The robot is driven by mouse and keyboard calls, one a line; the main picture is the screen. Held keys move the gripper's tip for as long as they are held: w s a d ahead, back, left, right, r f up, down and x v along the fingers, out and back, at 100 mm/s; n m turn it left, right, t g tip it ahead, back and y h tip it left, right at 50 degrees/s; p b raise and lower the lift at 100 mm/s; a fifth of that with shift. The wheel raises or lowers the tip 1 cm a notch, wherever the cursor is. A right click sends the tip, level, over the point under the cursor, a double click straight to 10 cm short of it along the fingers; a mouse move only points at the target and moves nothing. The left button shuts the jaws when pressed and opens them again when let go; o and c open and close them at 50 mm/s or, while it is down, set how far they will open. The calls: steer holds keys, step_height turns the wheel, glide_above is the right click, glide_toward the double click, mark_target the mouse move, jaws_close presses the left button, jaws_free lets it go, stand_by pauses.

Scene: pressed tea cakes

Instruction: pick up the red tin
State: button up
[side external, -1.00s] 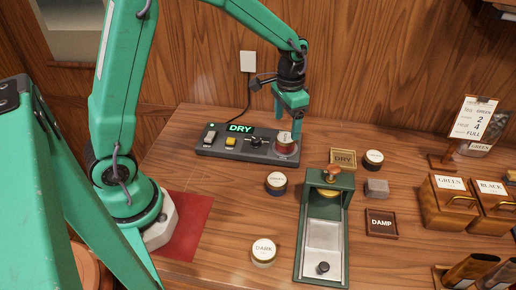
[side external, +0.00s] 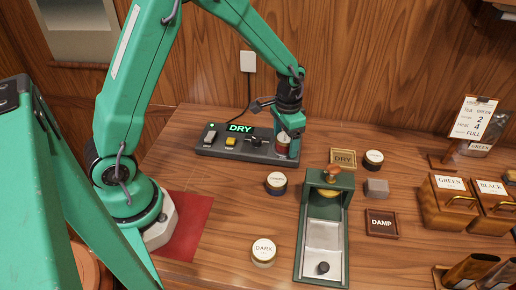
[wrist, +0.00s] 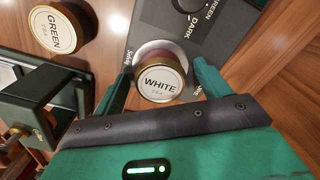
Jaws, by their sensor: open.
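The red tin (side external: 282,147) has a pale lid and sits on the round pad at the right end of the grey device. In the wrist view the tin (wrist: 160,84) shows a gold-rimmed lid reading WHITE. My gripper (side external: 287,145) is lowered around it. In the wrist view the fingers of my gripper (wrist: 164,85) are open, one on each side of the tin. A small gap shows beside the lid. The tin's lower part is partly hidden by a finger in the side view.
The grey device (side external: 241,148) has a lit DRY display and switches. A dark-sided tin (side external: 276,183), a DARK tin (side external: 263,252) and another tin (side external: 373,160) stand nearby. A green press (side external: 325,230) is to the front right. Table between the red mat (side external: 190,232) and tins is clear.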

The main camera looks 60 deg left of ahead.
mark_target(286, 137)
steer(key=shift+c, duration=0.3)
steer(key=c, duration=1.1)
steer(key=shift+r, duration=0.1)
steer(key=shift+r, duration=0.85)
step_height(286, 137, up, 2)
steer(key=shift+r, duration=0.25)
steer(key=s+d+r, duration=0.2)
steer(key=d, duration=0.1)
steer(key=s+d+r, duration=0.2)
steer(key=d, duration=0.1)
steer(key=s+d+r, duration=0.2)
steer(key=d, duration=0.2)
steer(key=shift+s+r, duration=0.1)
steer(key=shift+r, duration=0.2)
